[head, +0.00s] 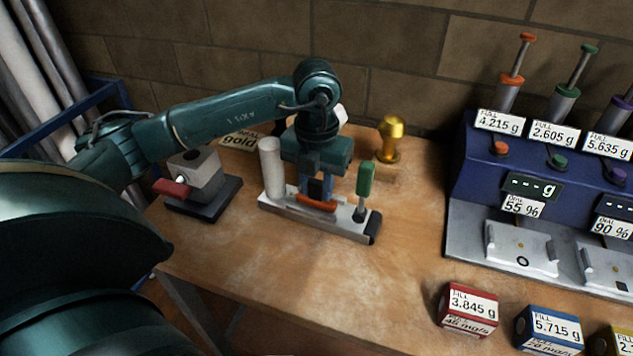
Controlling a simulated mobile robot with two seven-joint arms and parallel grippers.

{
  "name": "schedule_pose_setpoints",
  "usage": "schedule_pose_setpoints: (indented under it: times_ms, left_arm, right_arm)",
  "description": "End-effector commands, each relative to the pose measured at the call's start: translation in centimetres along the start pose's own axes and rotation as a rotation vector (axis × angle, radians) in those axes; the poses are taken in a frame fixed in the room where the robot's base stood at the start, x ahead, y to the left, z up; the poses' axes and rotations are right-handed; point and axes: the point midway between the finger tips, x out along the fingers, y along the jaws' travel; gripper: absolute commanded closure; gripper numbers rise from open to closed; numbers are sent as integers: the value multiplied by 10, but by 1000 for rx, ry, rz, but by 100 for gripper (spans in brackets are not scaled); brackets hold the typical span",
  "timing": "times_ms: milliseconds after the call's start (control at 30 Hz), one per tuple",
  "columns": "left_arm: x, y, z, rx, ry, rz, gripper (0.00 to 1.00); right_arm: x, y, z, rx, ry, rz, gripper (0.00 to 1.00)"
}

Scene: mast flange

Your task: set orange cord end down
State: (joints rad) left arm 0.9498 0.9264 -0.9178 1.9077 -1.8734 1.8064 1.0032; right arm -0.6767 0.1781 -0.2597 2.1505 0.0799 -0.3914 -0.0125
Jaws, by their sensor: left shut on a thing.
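My left gripper (318,192) points down over a pale metal plate (291,211) on the wooden bench. It is shut on the orange cord end (316,203), a short curved orange piece showing just under the fingertips. The orange piece is at or very close to the plate's top; I cannot tell if it touches. A white cylinder (271,168) stands at the plate's left end. A green-handled tool (365,180) stands upright at its right end. The fingers and wrist hide part of the plate. My right gripper is not in view.
A grey block with a red handle (175,189) stands left on a dark base. A gold weight-like piece (390,140) stands behind. A blue dispenser unit (475,170) fills the right. Red (467,311) and blue (548,331) labelled boxes sit at front right. The front-middle bench is clear.

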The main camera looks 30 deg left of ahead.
Motion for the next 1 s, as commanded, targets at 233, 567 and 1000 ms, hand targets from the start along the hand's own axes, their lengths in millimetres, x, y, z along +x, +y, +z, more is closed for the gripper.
schedule_pose_setpoints:
  times_ms: [233,567,1000]
  left_arm:
    - [4,0,0,-1,0,0,71]
    - [3,0,0,-1,0,0,50]
    - [-32,0,1,-1,-5,-2,50]
  right_arm:
    - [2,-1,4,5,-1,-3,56]
    - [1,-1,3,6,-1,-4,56]
    - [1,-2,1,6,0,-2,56]
